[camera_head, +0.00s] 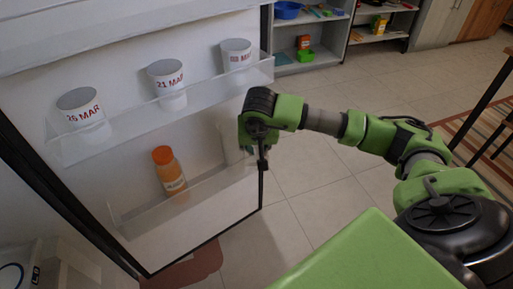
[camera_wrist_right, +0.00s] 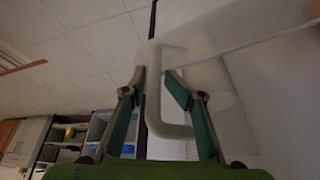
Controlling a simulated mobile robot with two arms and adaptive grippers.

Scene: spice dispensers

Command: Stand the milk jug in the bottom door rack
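The milk jug is a pale, whitish vessel whose body (camera_wrist_right: 215,100) and looped handle (camera_wrist_right: 153,90) show in the right wrist view. In the head view the pale jug (camera_head: 229,146) is upright at the right end of the bottom door rack (camera_head: 190,206), partly hidden by my gripper. I cannot tell whether its base touches the rack floor. My right gripper (camera_head: 258,150) is at the handle, one finger on each side of it, with small gaps showing between fingers and handle in the right wrist view (camera_wrist_right: 155,78). My left gripper is not in view.
An orange-capped bottle (camera_head: 168,170) stands in the bottom rack, left of the jug. Date-marked cups (camera_head: 167,82) stand in the upper rack (camera_head: 160,116). Shelves (camera_head: 313,45) with small goods are at the back. The tiled floor (camera_head: 320,175) right of the door is clear.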

